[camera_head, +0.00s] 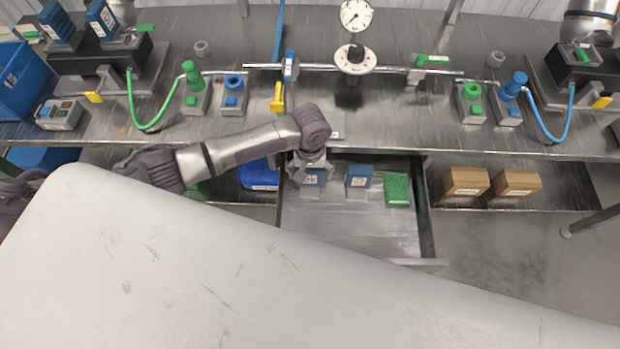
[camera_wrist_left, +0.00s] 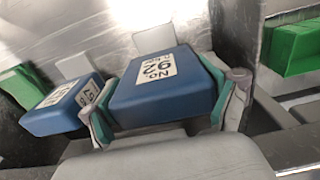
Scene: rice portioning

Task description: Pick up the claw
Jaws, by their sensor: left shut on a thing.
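My left arm reaches over the open drawer (camera_head: 350,228). My left gripper (camera_head: 312,166) points down at the drawer's far left part. It is shut on a blue block (camera_wrist_left: 165,85) with a white "No. 92" label, one finger on each side. The block also shows under the gripper in the head view (camera_head: 313,179). It is the likely claw, but its lower part is hidden. I cannot tell whether it is clear of the drawer floor. A second labelled blue block (camera_head: 358,176) is beside it, also seen in the left wrist view (camera_wrist_left: 62,108). My right gripper is out of view.
A green block (camera_head: 397,188) is in the drawer at the right. Drawer walls stand close to the gripper, and the workbench (camera_head: 400,125) is just behind. Brown boxes (camera_head: 466,182) sit on the shelf to the right. The drawer's front part is empty.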

